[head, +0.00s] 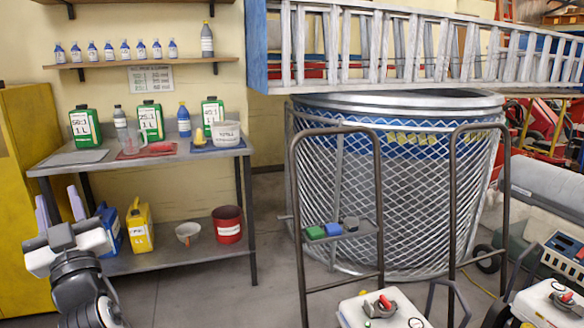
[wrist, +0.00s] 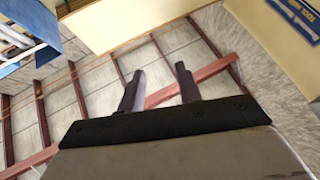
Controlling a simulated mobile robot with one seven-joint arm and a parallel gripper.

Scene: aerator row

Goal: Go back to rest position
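My gripper (head: 57,200) is at the lower left of the head view, in front of the workbench's left end. Its two pale purple fingers point up and stand apart, with nothing between them. In the wrist view my gripper (wrist: 160,72) also shows two separate dark fingers with an empty gap. Behind them are the ceiling panels and reddish beams (wrist: 210,70), so the wrist camera faces upward. No object is held.
A metal workbench (head: 75,157) holds green bottles (head: 86,128) and a white tub (head: 226,133); a red bucket (head: 229,224) is on its lower shelf. A yellow cabinet (head: 28,200) stands left. A large mesh-wrapped tank (head: 420,200) and equipment fill the right. Grey floor (head: 215,295) is clear between.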

